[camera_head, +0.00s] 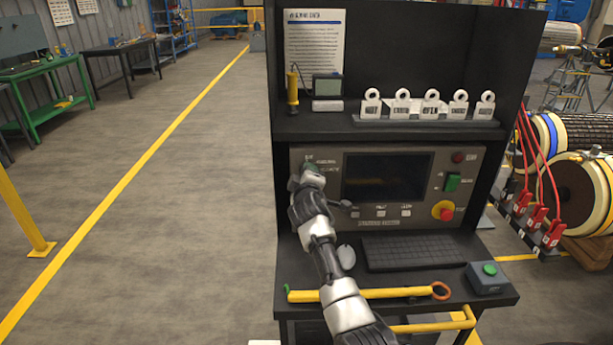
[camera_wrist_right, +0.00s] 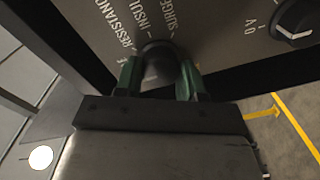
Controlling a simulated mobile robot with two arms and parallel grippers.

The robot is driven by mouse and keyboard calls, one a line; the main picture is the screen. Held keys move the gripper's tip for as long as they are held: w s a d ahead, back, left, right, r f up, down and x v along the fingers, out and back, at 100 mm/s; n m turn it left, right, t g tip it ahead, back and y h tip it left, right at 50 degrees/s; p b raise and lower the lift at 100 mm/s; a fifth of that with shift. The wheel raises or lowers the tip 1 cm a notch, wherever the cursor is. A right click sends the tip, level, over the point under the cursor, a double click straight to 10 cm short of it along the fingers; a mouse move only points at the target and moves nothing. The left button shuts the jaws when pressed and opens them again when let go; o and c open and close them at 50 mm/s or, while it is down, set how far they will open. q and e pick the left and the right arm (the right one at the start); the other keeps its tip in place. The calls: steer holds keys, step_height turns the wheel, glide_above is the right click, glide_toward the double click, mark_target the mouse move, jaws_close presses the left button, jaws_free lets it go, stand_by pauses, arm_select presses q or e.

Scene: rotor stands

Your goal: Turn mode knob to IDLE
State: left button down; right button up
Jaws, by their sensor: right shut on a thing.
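The mode knob (camera_wrist_right: 158,58) is a dark round knob on the grey control panel (camera_head: 356,159). In the right wrist view it sits between the two green fingers of my right gripper (camera_wrist_right: 160,75), which are shut on it. Printed labels around it include RESISTANCE, INSUL... and SURGE; other lettering is cut off or hidden. The knob's pointer cannot be made out, so its setting is unclear. In the head view my right gripper (camera_head: 311,172) is at the panel's upper left and hides the knob. My left gripper is not in view.
A second black knob (camera_wrist_right: 297,18) is beside the first. The panel also has a dark screen (camera_head: 386,176), a green switch (camera_head: 452,182) and a red emergency button (camera_head: 444,211). A keyboard (camera_head: 408,252), mouse (camera_head: 346,256) and yellow rod (camera_head: 365,294) lie below, near my forearm.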

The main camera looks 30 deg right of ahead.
steer(key=shift+r, duration=0.1)
steer(key=o, duration=0.9)
steer(key=shift+w+d, duration=0.1)
steer(key=b+v, duration=0.1)
steer(key=v, duration=1)
